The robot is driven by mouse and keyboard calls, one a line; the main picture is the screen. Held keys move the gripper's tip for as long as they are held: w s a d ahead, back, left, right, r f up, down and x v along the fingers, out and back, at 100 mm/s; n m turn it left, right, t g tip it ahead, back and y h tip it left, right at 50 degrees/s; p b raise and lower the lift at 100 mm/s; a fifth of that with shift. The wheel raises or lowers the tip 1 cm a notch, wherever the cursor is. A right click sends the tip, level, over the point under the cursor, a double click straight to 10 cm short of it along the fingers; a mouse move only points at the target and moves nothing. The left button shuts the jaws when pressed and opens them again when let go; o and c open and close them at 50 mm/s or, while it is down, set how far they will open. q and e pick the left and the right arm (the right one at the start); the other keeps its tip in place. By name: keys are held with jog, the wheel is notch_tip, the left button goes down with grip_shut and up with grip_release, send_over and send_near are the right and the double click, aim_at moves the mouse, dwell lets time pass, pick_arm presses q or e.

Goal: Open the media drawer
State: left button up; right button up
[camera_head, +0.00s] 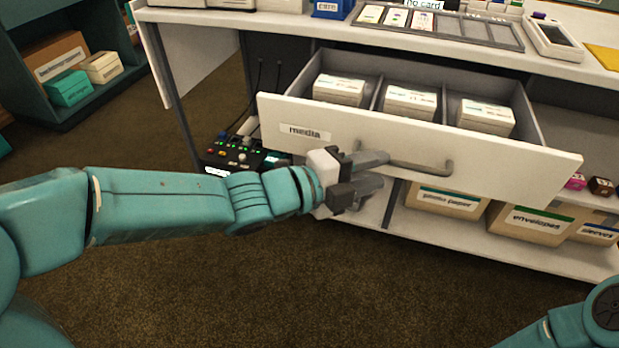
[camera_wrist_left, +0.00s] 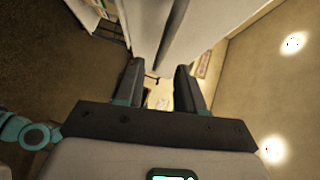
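The media drawer (camera_head: 400,145) has a white front with a "media" label and stands pulled out of the counter. Three stacks of white packs show inside it. Its grey bar handle (camera_head: 425,168) is on the front, its left end partly behind my gripper. My left gripper (camera_head: 382,170) is at the left end of the handle, close to the drawer front. In the left wrist view its two dark fingers (camera_wrist_left: 158,85) stand apart with a gap between them. I cannot see the handle held between them. My right gripper is out of view; only part of that arm shows at lower right.
The counter top (camera_head: 300,22) carries a card tray (camera_head: 440,22) and a card reader (camera_head: 553,38). Below the drawer, a shelf holds labelled boxes (camera_head: 530,222). A control box with buttons (camera_head: 240,155) sits left of the drawer. The carpet in front is clear.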

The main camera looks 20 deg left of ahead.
pick_arm(q)
jog(key=p+v, duration=0.3)
jog(key=v, duration=0.9)
jog(key=shift+s, duration=0.2)
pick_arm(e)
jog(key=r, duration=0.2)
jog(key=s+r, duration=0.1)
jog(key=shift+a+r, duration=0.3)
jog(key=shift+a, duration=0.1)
pick_arm(q)
jog(key=shift+a, duration=0.1)
